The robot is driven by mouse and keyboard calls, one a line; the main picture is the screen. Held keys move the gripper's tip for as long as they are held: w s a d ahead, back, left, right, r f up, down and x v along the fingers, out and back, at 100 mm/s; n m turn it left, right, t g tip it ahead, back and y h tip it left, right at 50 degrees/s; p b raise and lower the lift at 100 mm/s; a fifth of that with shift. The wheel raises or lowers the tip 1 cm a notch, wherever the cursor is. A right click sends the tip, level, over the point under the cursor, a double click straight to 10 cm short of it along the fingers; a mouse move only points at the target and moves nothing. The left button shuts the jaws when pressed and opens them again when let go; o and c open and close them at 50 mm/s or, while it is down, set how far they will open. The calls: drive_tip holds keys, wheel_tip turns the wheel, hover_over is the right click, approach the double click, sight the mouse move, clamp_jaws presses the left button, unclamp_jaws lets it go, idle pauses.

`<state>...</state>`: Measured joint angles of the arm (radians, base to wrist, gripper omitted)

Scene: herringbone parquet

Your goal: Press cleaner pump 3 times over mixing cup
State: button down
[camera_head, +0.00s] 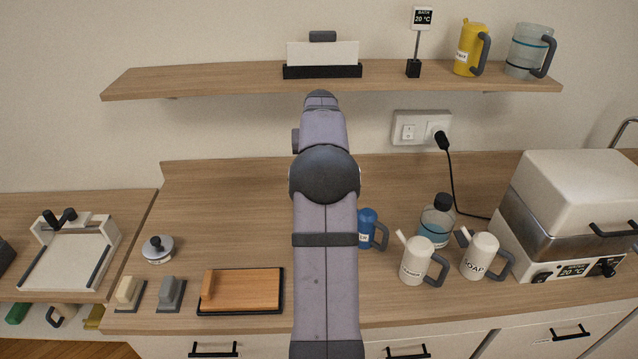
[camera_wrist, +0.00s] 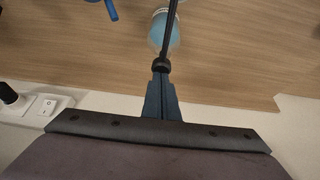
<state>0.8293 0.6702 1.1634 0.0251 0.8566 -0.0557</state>
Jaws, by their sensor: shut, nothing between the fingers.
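My gripper (camera_wrist: 162,85) shows in the wrist view as two dark blue fingers together, with nothing clearly held. A black knob (camera_wrist: 161,65) and thin dark rod (camera_wrist: 168,32) line up beyond its tips; I cannot tell whether they touch. Behind the rod is a pale blue translucent vessel (camera_wrist: 158,30). In the head view my arm hides my gripper and whatever stands behind it. A white labelled container with a spout and grey handle (camera_head: 414,264) stands front right. A blue labelled mug (camera_head: 366,224) is left of it. I cannot tell which things are the cleaner pump and mixing cup.
A white SOAP container (camera_head: 481,254), a black-capped bottle (camera_head: 436,226) and a white-lidded machine (camera_head: 572,190) crowd the right. A cable hangs from the wall socket (camera_head: 421,128). A wooden board (camera_head: 244,290) lies front left. The shelf (camera_head: 220,82) runs above; the back left counter is clear.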

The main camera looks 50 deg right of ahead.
drive_tip(key=shift+f+b, duration=0.3)
drive_tip(key=shift+f, duration=0.45)
drive_tip(key=shift+r+p, duration=0.65)
drive_tip(key=shift+p, duration=0.1)
drive_tip(key=shift+r, duration=0.15)
drive_tip(key=shift+r+p, duration=0.9)
drive_tip(key=shift+f, duration=0.15)
wheel_tip(320, 180, down, 3)
drive_tip(key=shift+f+b, duration=0.1)
drive_tip(key=shift+b, duration=1.1)
drive_tip(key=shift+r+p, duration=1.1)
drive_tip(key=shift+r, duration=0.1)
